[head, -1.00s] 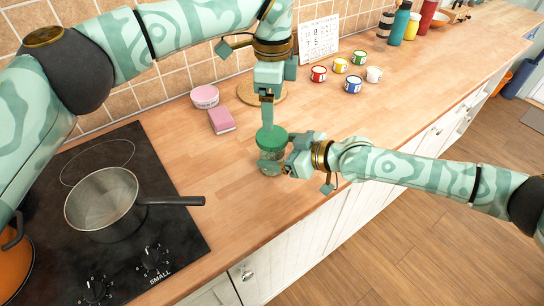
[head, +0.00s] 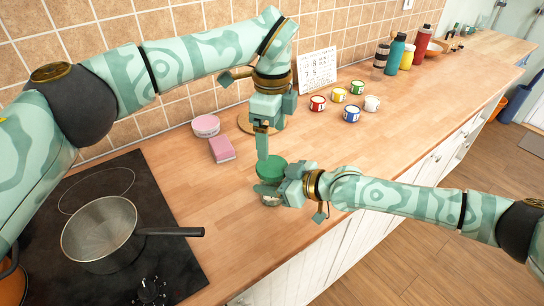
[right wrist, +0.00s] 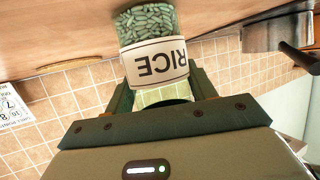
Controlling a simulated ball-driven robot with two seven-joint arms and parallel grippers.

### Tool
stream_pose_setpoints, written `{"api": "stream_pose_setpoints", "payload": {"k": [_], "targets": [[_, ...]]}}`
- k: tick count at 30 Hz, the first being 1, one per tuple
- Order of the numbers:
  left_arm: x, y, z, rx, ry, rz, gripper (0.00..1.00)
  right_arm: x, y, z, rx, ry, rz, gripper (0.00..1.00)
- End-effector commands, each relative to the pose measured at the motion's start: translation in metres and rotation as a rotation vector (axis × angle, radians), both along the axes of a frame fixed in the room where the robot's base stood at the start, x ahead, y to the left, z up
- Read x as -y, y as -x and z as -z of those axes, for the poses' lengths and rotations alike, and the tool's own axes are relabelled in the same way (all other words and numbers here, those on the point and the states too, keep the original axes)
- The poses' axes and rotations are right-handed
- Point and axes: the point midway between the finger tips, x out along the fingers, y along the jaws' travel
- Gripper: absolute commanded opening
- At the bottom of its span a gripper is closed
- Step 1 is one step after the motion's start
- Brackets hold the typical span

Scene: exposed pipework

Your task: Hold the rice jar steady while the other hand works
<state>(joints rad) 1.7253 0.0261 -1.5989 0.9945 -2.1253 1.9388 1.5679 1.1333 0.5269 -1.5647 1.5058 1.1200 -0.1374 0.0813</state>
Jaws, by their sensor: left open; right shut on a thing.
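The rice jar has a green lid (head: 271,170) and stands on the wooden counter near its front edge, in the head view. In the right wrist view the jar (right wrist: 155,55) is upside down in the picture, with green grains and a white label reading RICE. My right gripper (head: 268,191) is shut on the jar's body from the right, one finger on each side (right wrist: 162,92). My left gripper (head: 263,160) is open above the jar, fingers pointing down at the lid. Whether they touch the lid is unclear. The jar's lower body is mostly hidden by my right gripper in the head view.
A saucepan (head: 98,228) stands on the black hob (head: 170,262) at left.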

Motion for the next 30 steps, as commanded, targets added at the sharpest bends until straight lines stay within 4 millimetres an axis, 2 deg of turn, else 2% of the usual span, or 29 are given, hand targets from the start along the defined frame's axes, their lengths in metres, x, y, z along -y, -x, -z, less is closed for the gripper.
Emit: {"api": "stream_pose_setpoints", "payload": {"k": [5, 30], "targets": [[0.0, 0.0, -0.0001, -0.001, 0.0, 0.462, 0.84, 0.0004, -0.0002, 0.0, 0.0, 0.0, 0.001, 0.0], [0.0002, 0.0002, 0.0004, -0.004, 0.0, 3.133, 0.84, 0.0005, -0.0003, 0.0, 0.0, 0.0, 0.001, 0.0]]}}
